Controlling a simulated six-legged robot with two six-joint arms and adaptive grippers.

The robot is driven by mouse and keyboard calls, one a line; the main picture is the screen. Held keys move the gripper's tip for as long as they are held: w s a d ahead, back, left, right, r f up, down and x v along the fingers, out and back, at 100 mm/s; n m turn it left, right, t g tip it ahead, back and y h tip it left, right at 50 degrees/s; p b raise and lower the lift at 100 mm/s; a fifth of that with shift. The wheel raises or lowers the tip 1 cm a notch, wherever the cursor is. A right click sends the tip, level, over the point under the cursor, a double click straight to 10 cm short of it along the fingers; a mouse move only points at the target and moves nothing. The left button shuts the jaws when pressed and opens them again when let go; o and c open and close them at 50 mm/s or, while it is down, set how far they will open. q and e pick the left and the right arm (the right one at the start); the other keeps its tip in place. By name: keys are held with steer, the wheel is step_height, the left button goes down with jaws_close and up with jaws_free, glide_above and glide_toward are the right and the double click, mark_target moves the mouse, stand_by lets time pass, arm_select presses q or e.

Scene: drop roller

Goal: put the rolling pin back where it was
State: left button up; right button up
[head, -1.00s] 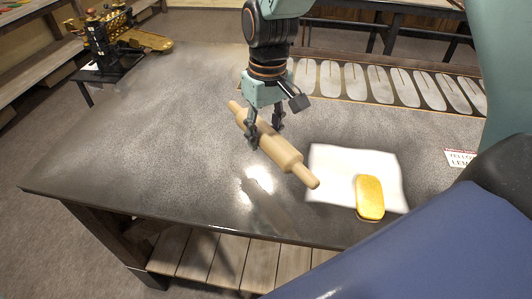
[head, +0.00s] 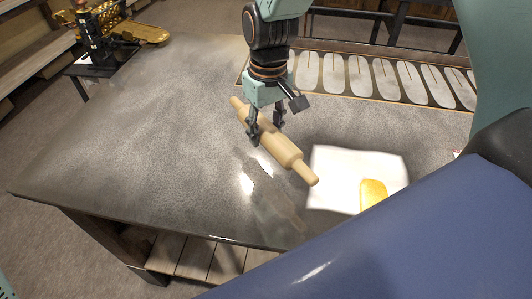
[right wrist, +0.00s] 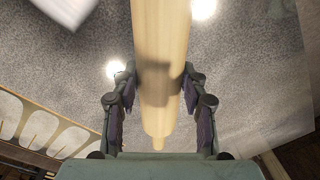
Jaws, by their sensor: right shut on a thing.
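The wooden rolling pin (head: 283,150) is held in my right gripper (head: 265,137), whose fingers close on its body from both sides. The pin lies diagonally over the dark tabletop, one handle toward the upper left and the other toward the lower right, near the white sheet. In the right wrist view the pin (right wrist: 160,50) runs between the two fingers (right wrist: 158,98). I cannot tell how far it is above the table. My left gripper is not in view.
The dark table (head: 130,130) has wide free room on the left. A white sheet (head: 335,175) with a yellow block (head: 373,193) lies right of the pin. A panel with several pale oval slots (head: 357,78) runs along the back. A gold and black machine (head: 100,35) stands beyond the table's far left.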

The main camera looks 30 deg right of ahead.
mark_target(266, 123)
steer(key=f, duration=0.3)
steer(key=shift+d, duration=0.35)
steer(key=shift+w+a+f, duration=0.2)
steer(key=shift+a+f, duration=0.3)
steer(key=shift+w+a+f, duration=0.15)
steer(key=shift+a+f, duration=0.35)
steer(key=shift+s+d+f, duration=0.15)
steer(key=shift+f, duration=0.4)
steer(key=shift+s+d+f, duration=0.15)
steer(key=shift+f, duration=0.35)
steer(key=shift+d+f, duration=0.1)
steer(key=shift+d, duration=0.45)
steer(key=shift+w+a+f, duration=0.15)
steer(key=shift+w+a, duration=0.05)
steer(key=shift+a, duration=0.15)
steer(key=o, duration=1)
steer(key=shift+a, duration=0.35)
steer(key=shift+o, duration=1.4)
steer(key=shift+s+d, duration=0.2)
steer(key=shift+d, duration=0.35)
steer(key=shift+w+a+r, duration=0.25)
steer(key=shift+a, duration=0.05)
step_height(266, 123, up, 12)
steer(key=shift+d+f, duration=0.1)
steer(key=shift+f, duration=0.1)
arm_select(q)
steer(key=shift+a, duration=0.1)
arm_select(e)
steer(key=shift+s+d+r, duration=0.15)
steer(key=shift+d, duration=0.15)
